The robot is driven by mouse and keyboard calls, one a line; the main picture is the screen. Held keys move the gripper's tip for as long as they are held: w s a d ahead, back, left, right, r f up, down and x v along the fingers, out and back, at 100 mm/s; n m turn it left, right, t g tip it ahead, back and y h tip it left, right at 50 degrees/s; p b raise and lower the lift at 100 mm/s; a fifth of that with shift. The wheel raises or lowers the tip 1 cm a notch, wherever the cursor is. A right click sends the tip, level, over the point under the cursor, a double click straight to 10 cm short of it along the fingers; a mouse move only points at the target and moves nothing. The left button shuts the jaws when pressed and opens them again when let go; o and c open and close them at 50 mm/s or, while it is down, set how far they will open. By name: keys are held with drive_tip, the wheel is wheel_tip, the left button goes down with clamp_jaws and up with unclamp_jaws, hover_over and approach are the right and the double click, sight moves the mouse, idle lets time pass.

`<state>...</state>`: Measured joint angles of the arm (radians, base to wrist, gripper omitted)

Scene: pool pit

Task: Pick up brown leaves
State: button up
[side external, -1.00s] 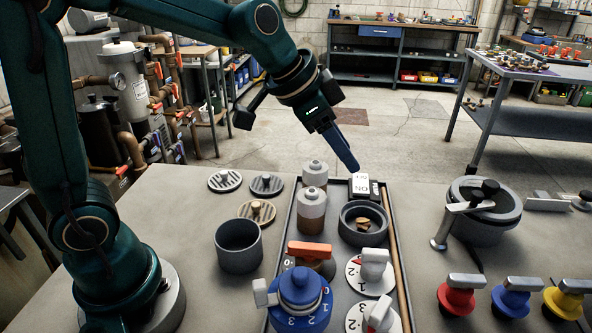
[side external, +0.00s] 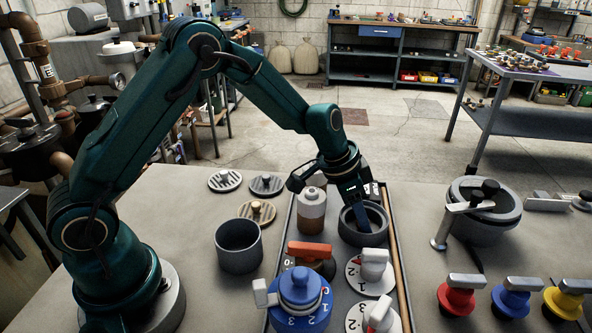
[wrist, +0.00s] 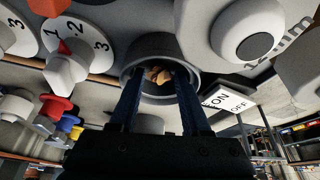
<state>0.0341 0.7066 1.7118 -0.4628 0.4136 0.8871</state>
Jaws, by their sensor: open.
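The brown leaves (wrist: 158,75) lie inside a round dark grey cup in the wrist view, seen between my two fingers. The cup (side external: 376,234) stands in the tray (side external: 401,270) in the side view, where my gripper hides the leaves. My gripper (side external: 361,226) points down into the cup's opening. In the wrist view my gripper (wrist: 157,75) is open, with one blue finger on each side of the leaves and the tips within the cup's rim. I cannot tell whether the fingers touch the leaves.
A grey and brown bottle (side external: 311,212) stands left of the cup. A red-handled valve (side external: 311,255) and a white numbered dial (side external: 372,270) are in front. An ON/OFF switch (wrist: 229,101) is close beside the cup. An empty dark pot (side external: 239,247) stands outside the tray.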

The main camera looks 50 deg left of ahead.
drive_tip(key=shift+w+f, duration=0.1)
drive_tip(key=shift+f, duration=0.1)
clamp_jaws()
idle(0.4)
drive_tip(key=shift+r, duration=0.15)
drive_tip(key=shift+r, duration=0.3)
drive_tip(key=r, duration=0.3)
drive_tip(key=shift+a+r, duration=0.2)
drive_tip(key=shift+r, duration=0.2)
drive_tip(key=s+a+r, duration=0.3)
drive_tip(key=a+r, duration=0.3)
drive_tip(key=a, duration=0.4)
drive_tip(key=shift+s+a+r, duration=0.2)
drive_tip(key=shift+s+a, duration=0.1)
drive_tip(key=shift+s, duration=0.05)
